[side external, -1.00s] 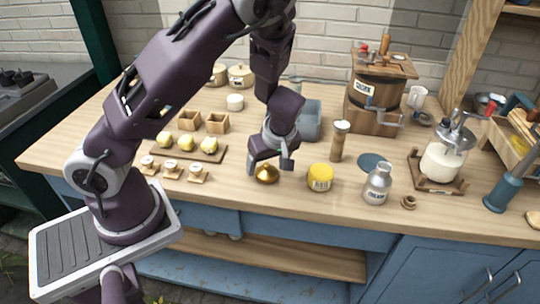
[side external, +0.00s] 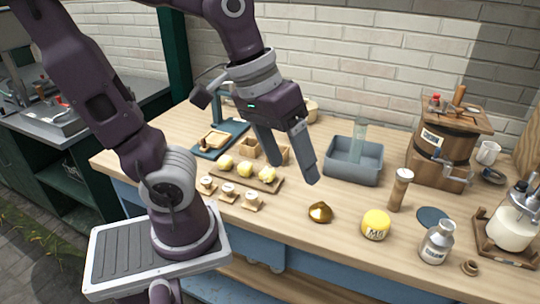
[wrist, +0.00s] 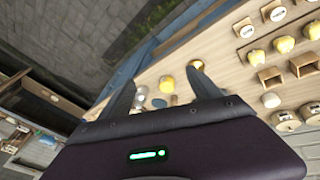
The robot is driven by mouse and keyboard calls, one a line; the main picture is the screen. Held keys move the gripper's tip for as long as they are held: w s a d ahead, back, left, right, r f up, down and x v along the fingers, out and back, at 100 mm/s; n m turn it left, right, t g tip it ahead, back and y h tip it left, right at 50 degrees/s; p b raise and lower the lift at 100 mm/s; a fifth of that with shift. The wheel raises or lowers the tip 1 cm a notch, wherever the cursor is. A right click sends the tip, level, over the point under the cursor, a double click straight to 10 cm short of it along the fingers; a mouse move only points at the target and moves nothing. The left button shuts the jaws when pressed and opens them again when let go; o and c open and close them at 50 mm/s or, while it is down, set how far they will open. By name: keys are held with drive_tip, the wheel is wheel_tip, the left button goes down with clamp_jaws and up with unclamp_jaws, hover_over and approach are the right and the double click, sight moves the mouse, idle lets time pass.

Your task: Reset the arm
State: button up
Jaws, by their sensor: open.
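My gripper (side external: 292,170) is raised above the counter and tilted downward in the side view. Its two fingers are spread apart with nothing between them. In the wrist view the gripper (wrist: 160,85) also shows spread fingers. A gold-brown rounded piece (side external: 320,212) lies on the wooden counter (side external: 290,235), below and to the right of the fingertips, apart from them.
A grey-blue tub (side external: 353,163) stands behind and right of the gripper. A board with yellow lumps (side external: 246,169) and small stamps (side external: 229,192) lie left of the gripper.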

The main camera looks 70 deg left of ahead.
drive_tip(key=s+m, duration=0.1)
drive_tip(key=s+m+t+y, duration=0.1)
drive_tip(key=s+r+m+t, duration=0.1)
drive_tip(key=s, duration=0.1)
drive_tip(key=shift+a+r+y, duration=0.1)
drive_tip(key=shift+a+y, duration=0.2)
